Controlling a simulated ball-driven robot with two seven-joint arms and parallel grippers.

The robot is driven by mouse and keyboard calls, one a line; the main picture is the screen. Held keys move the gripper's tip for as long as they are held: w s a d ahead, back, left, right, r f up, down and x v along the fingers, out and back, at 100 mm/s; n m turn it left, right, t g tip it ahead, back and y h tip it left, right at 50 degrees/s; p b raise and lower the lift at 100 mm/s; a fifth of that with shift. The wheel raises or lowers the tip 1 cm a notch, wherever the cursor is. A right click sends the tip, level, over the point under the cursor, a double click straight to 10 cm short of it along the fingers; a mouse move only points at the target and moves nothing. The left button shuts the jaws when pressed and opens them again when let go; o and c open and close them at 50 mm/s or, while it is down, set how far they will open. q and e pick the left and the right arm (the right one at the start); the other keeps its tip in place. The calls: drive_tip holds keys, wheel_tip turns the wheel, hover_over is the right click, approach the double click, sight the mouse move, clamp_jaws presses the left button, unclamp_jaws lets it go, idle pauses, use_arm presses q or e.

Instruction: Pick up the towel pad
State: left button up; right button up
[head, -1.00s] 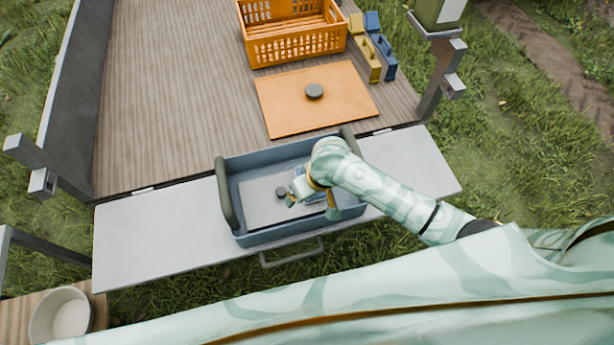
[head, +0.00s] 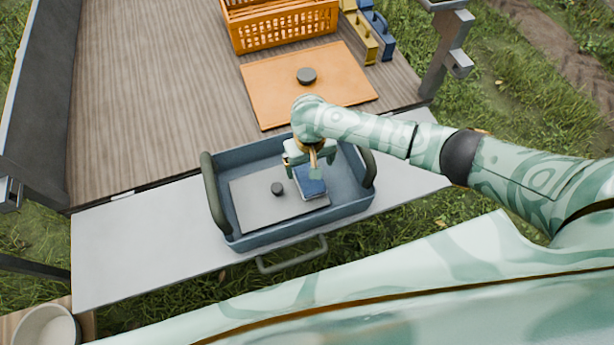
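The towel pad appears to be the small blue block with a pale edge (head: 312,188). It lies in the blue-grey tray (head: 240,240), at the right end of a grey plate. My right gripper (head: 308,168) is over the tray, pointing down just above and behind the pad. Its fingers look spread apart, with a pale upright piece between them above the pad. The pad's far part is hidden under the gripper, and I cannot tell whether they touch. My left gripper is not in view.
The grey plate (head: 255,208) has a dark knob. An orange board (head: 280,95) with a knob lies behind the tray, near an orange crate (head: 285,38). Blue and yellow blocks (head: 362,40) stand right of it. A white bowl (head: 45,325) is at lower left. The shelf's left side (head: 130,235) is clear.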

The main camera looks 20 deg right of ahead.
sight(309, 189)
wheel_tip(309, 189, down, 6)
drive_tip(key=b, duration=0.4)
drive_tip(key=shift+w+a+r, duration=0.1)
drive_tip(key=shift+w, duration=0.05)
drive_tip(key=shift+r, duration=0.2)
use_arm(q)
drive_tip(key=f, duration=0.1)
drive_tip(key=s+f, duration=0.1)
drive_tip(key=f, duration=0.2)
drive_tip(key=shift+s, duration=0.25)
use_arm(e)
drive_tip(key=c, duration=1.1)
